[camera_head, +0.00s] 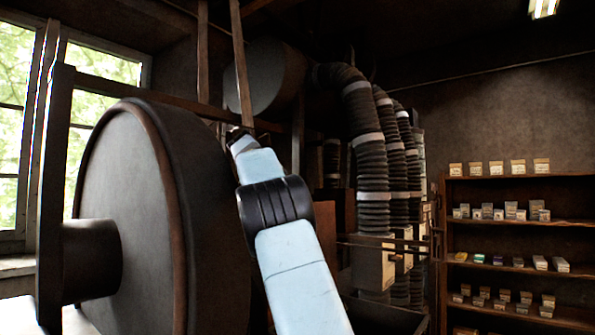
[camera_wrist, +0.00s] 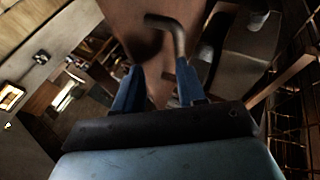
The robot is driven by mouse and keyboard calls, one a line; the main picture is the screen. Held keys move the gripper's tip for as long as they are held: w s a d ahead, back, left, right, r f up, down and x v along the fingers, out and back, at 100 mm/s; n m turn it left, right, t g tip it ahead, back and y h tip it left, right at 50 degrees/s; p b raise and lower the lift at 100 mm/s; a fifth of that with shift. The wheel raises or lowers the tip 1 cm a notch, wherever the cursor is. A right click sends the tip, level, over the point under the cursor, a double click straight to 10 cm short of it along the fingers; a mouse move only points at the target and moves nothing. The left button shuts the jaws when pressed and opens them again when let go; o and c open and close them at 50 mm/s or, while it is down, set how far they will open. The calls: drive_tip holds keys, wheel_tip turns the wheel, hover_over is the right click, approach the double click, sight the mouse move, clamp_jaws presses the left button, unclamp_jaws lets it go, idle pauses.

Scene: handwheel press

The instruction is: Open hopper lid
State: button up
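In the wrist view, my gripper (camera_wrist: 157,75) has its two blue fingers spread apart, with nothing clasped between them. A bent dark metal handle (camera_wrist: 178,35) stands out just beyond the fingers, close to the right fingertip; I cannot tell whether they touch. Behind it is a brown surface (camera_wrist: 115,18), which seems to be the hopper or its lid; I cannot tell which, nor see a lid edge. In the head view, my light-blue arm reaches up, and my gripper (camera_head: 240,140) is small and partly hidden at its far end, near a slanting wooden bar (camera_head: 241,65).
A large dark wheel or drum (camera_head: 125,200) stands close on the left of my arm. Ribbed ducts (camera_head: 370,150) run down behind on the right. Shelves (camera_head: 515,225) with small boxes line the right wall. A window (camera_head: 100,65) is at the left.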

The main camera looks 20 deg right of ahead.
drive_tip(key=shift+s+a+r, duration=0.2)
drive_tip(key=shift+s+r, duration=0.7)
drive_tip(key=shift+r, duration=0.15)
drive_tip(key=shift+s+a+r, duration=0.15)
drive_tip(key=shift+s+r, duration=0.75)
drive_tip(key=shift+r, duration=0.1)
drive_tip(key=s+a+r, duration=0.1)
drive_tip(key=s+r, duration=0.2)
drive_tip(key=s, duration=0.5)
drive_tip(key=shift+s+a+r, duration=0.15)
drive_tip(key=shift+s+r, duration=0.05)
drive_tip(key=shift+r, duration=0.15)
